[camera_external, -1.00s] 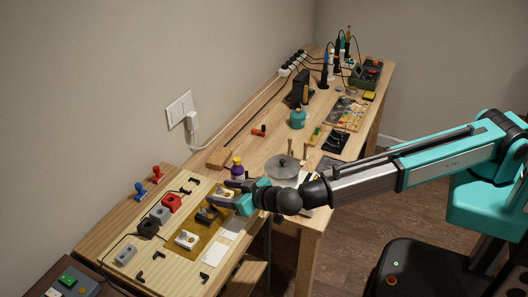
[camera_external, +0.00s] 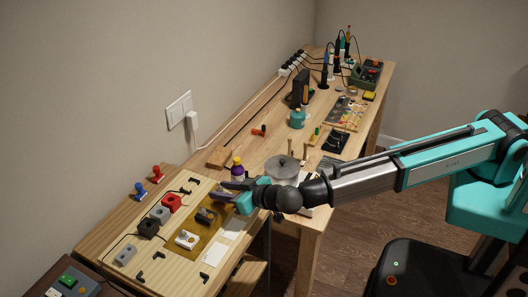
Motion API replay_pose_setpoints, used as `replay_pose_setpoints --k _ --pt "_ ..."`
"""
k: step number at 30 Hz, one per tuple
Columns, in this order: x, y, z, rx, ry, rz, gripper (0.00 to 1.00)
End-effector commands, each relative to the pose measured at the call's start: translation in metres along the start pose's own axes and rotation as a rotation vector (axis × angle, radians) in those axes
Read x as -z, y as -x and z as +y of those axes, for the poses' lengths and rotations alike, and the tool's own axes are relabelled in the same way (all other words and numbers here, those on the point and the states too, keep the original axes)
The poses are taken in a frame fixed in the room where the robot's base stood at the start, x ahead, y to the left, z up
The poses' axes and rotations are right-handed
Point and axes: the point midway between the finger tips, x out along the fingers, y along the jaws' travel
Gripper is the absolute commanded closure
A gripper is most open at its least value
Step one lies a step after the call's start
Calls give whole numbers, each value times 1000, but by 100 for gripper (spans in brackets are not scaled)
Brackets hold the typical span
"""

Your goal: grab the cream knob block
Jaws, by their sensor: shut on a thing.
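My gripper (camera_external: 223,191) is at the far end of the brown mat (camera_external: 184,252) on the light wooden board. Its jaws are shut on the cream knob block (camera_external: 225,195), which is mostly hidden between the fingers. I cannot tell whether the block still touches the mat. A dark knob block (camera_external: 206,215) lies on the mat just nearer than the fingers. A white knob block (camera_external: 187,240) lies further toward the front of the mat.
Red (camera_external: 171,203), grey (camera_external: 160,214) and black (camera_external: 148,228) pieces stand left of the mat. A purple bottle (camera_external: 238,169) stands close behind my gripper, and a grey round-lidded pot (camera_external: 282,168) is beside my wrist. A white card (camera_external: 213,253) lies right of the mat.

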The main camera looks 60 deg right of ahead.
Motion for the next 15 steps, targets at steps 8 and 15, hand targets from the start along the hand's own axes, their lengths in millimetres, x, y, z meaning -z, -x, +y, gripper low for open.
replay_pose_setpoints --k 8,15 --pt "18 8 0 0 -2 1 88" --pt "21 25 12 0 0 0 88"
